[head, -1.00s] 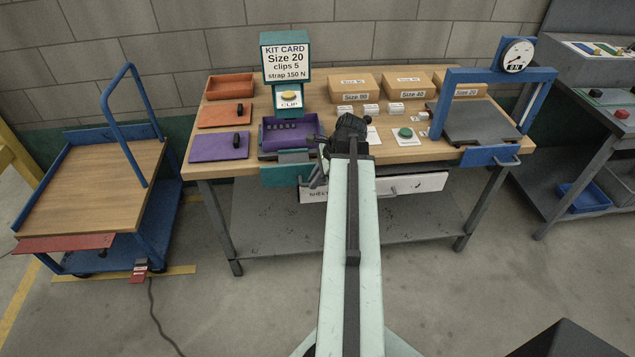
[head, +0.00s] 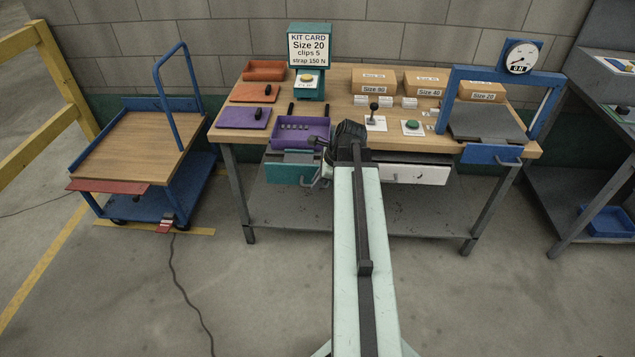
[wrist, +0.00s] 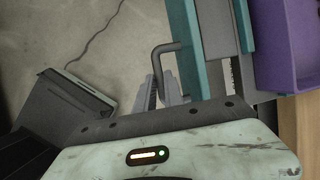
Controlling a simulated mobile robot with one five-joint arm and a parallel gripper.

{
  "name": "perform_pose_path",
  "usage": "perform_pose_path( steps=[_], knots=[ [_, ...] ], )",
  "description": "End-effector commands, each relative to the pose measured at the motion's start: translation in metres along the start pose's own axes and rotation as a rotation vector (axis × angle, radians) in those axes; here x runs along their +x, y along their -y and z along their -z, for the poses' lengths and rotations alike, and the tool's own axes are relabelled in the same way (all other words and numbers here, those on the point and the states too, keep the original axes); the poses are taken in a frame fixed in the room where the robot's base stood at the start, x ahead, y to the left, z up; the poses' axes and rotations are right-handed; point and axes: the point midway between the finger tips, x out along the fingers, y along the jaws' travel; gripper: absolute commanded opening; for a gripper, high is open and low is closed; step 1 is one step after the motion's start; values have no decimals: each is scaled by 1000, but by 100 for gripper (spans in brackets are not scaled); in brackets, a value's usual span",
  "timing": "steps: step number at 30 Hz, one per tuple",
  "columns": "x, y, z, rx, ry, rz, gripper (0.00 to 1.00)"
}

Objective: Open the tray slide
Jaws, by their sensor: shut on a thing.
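The tray slide (head: 289,173) has a teal front and a grey handle, and carries a purple tray (head: 303,132) with several small pieces in it. The slide stands out past the table's front edge, with dark rails visible behind the tray. In the wrist view, the bent grey handle (wrist: 168,48) projects from the slide's teal front (wrist: 215,48), and the purple tray is at the right (wrist: 280,50). My gripper (wrist: 165,84) is shut on the handle, its fingertips close about the rod. In the head view my arm partly hides the gripper.
A white drawer (head: 415,174) is right of the slide, under the workbench (head: 235,135). A blue press frame (head: 492,153) with a gauge stands at the bench's right. A blue cart (head: 130,160) is at the left. The floor in front of the bench is clear.

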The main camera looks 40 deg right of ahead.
Motion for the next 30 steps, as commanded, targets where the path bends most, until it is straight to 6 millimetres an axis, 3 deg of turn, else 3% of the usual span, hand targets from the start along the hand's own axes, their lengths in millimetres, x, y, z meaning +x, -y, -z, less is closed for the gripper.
perform_pose_path(
  steps=[9, 10, 12, 23, 30],
  knots=[
    [2, -1, -3, -4, 3, -4, 0],
    [2, -1, -3, -4, 4, -4, 18],
    [1, -1, -3, -3, 4, -3, 34],
    [-3, 0, -1, 0, 3, -1, 34],
    [-38, 1, -4, 1, 3, -1, 34]
  ],
)
